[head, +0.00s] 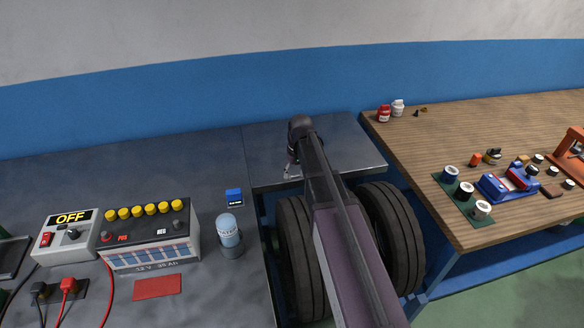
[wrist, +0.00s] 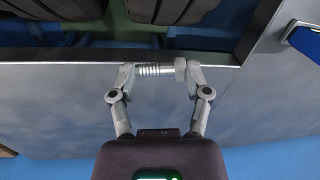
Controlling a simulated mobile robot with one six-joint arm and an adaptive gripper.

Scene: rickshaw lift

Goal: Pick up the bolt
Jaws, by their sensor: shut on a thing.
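The bolt (wrist: 158,70) is a silver threaded bolt with a hex head at its right end in the wrist view. My gripper (wrist: 159,76) is shut on it lengthwise, one fingertip at the head and the other at the threaded end. The bolt is by the front edge of the grey metal bench (wrist: 75,100); I cannot tell whether it touches the surface. In the head view my gripper (head: 291,172) is small and partly hidden by my arm, over the grey bench section in the middle, and the bolt is not clear there.
Black tyres (head: 395,225) stand below the bench edge. To the left are a blue box (head: 234,198), a spray can (head: 228,232), a battery (head: 150,245) and an OFF switch unit (head: 66,235). A wooden bench (head: 470,120) with several small items is on the right.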

